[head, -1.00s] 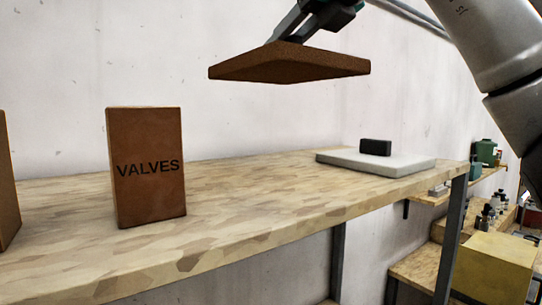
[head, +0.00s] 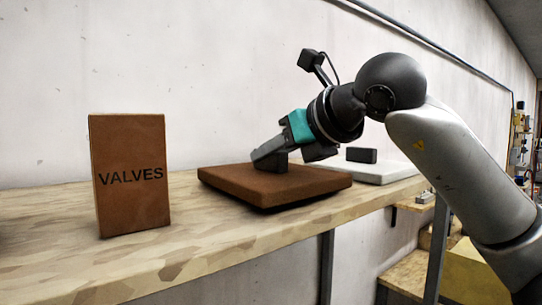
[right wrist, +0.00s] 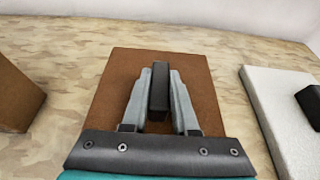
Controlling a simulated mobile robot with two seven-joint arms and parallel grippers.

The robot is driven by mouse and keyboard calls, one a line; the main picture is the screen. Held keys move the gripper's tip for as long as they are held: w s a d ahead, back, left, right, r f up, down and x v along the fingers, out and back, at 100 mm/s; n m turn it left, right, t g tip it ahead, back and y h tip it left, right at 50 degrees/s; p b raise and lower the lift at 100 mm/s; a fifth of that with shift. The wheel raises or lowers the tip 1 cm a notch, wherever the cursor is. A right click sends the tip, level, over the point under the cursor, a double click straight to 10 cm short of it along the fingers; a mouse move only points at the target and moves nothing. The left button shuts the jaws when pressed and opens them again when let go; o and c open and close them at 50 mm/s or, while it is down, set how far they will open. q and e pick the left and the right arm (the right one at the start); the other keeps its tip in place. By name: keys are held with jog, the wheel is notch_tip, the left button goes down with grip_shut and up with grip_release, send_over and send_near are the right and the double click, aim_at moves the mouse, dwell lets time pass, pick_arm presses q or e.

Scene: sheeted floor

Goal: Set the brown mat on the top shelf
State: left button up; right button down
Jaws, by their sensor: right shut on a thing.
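The brown mat (head: 310,184) is a flat square slab with a dark block-shaped handle on top. It lies level at the top shelf (head: 190,242), between the VALVES box and the white mat. A dark shadow shows under its front edge, and I cannot tell whether it touches the wood or hangs just above it. My right gripper (head: 272,158) is shut on the handle from above. In the right wrist view, the fingers (right wrist: 160,85) clasp the handle over the brown mat (right wrist: 122,75). My left gripper is not in view.
The brown VALVES box (head: 130,205) stands upright to the left. A white mat (head: 395,171) with a dark handle (head: 361,155) lies to the right, partly behind my arm. The wall (head: 130,60) runs behind. Bare wood shows between the box and the brown mat.

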jog(key=shift+f, duration=0.45)
jog(key=c, duration=1.1)
grip_release()
jog(key=shift+f, duration=0.15)
jog(key=shift+c, duration=0.2)
jog(key=o, duration=0.5)
jog(key=shift+c, duration=0.2)
